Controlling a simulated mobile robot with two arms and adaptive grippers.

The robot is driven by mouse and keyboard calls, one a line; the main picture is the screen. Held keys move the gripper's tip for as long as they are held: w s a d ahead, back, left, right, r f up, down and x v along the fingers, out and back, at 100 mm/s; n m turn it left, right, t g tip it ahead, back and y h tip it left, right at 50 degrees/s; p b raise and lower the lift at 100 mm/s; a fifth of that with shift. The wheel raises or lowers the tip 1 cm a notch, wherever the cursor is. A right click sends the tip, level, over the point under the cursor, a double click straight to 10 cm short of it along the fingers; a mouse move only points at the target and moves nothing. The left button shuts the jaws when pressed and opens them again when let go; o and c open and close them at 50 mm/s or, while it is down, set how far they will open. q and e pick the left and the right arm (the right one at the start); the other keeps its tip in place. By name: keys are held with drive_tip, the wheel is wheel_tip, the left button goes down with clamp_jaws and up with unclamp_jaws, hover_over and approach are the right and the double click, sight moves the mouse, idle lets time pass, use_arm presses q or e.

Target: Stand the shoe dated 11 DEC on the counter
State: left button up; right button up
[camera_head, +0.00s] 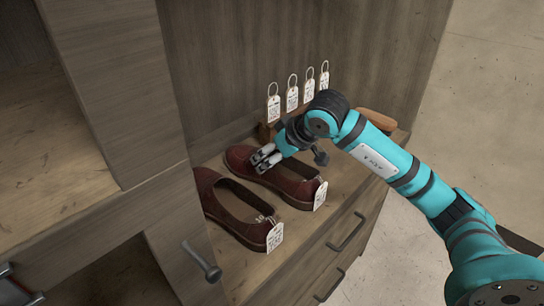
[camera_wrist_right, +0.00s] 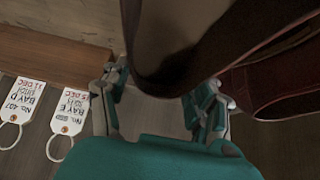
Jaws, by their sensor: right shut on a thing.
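Two dark red shoes with white tags are side by side on the wooden cabinet top (camera_head: 235,265). My right gripper (camera_head: 265,157) is shut on the far shoe (camera_head: 290,187), at the end away from its tag (camera_head: 320,195). I cannot tell whether this shoe touches the surface. The near shoe (camera_head: 228,225) carries its own tag (camera_head: 274,237). The dates on both shoe tags are too small to read. In the right wrist view, the gripper (camera_wrist_right: 165,85) is beside dark red shoe parts (camera_wrist_right: 265,80). My left gripper is not in view.
Several ringed tags stand along the back; one tag (camera_wrist_right: 22,97) reads BAY D, 11 DEC, and its neighbour (camera_wrist_right: 70,112) BAY E, 15 DEC. A brown object (camera_head: 377,119) lies behind my right arm. Cabinet panels rise at left and back. Drawer handles (camera_head: 347,233) project in front.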

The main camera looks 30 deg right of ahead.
idle(0.3)
drive_tip(key=o, duration=1.6)
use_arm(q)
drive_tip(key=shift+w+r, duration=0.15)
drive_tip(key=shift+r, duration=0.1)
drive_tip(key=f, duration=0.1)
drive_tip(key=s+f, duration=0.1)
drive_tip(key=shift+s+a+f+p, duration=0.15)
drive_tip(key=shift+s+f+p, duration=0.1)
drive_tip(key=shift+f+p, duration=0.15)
use_arm(e)
drive_tip(key=v, duration=1.2)
drive_tip(key=shift+s, duration=0.1)
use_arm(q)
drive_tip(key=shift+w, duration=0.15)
